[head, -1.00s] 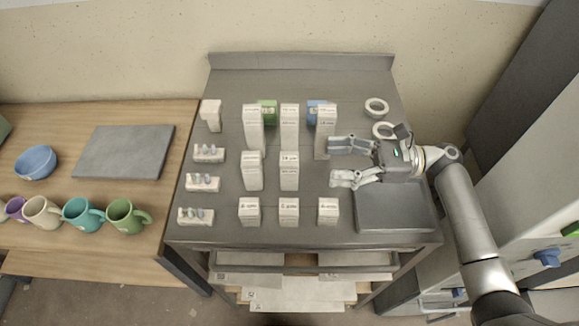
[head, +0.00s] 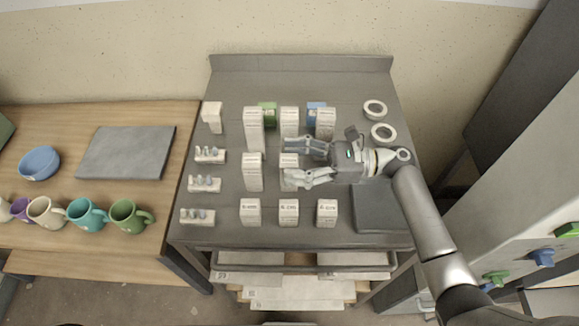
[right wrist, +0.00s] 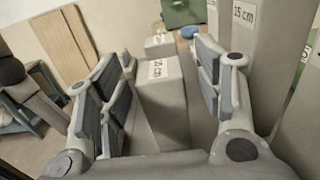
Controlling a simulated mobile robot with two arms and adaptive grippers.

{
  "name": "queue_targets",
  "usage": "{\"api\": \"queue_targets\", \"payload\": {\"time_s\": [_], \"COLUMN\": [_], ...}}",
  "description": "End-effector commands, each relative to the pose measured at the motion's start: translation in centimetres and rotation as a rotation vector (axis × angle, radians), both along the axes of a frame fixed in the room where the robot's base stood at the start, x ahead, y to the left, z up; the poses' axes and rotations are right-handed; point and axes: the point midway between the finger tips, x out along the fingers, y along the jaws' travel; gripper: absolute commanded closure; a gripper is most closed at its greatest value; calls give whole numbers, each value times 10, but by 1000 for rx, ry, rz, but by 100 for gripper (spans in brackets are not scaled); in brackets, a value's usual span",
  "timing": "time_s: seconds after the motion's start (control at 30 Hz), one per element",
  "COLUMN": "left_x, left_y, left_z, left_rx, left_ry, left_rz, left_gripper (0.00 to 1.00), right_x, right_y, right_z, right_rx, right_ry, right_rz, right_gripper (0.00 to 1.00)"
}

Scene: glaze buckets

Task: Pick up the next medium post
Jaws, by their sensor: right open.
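The medium posts form the middle row on the grey worktable (head: 225,236). One medium post (head: 252,173) stands clear at left. The other medium post (head: 288,158) stands upright at right, its lower part hidden by my right gripper (head: 289,163). The right gripper is open, with one finger on either side of this post. In the right wrist view the labelled post (right wrist: 165,105) stands between the open fingers (right wrist: 163,62), with a visible gap on both sides. My left gripper is not in view.
Tall posts (head: 253,130) stand just behind the gripper, with green (head: 268,108) and blue (head: 315,105) blocks behind. Short posts (head: 289,212) stand in front. White rings (head: 383,133) lie at right, and small peg holders (head: 204,184) at left. Mugs (head: 130,214) stand on the wooden table.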

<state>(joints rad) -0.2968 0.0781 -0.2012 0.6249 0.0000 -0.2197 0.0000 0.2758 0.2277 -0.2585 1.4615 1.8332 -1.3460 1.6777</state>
Motion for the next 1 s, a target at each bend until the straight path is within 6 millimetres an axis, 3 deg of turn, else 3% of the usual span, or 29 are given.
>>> {"api": "queue_targets", "payload": {"time_s": [0.1,0.3,0.77,1.0], "left_x": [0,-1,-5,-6], "left_y": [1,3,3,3], "left_z": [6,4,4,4], "left_rx": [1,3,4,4], "left_ry": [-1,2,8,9], "left_rz": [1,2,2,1], "left_gripper": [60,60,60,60], "right_x": [0,0,0,0], "right_y": [13,14,13,13], "right_z": [1,-1,-1,0], "right_rx": [-1,-2,-1,0], "right_ry": [1,0,0,-1], "right_rz": [0,0,0,0], "right_gripper": [39,39,98,98]}}
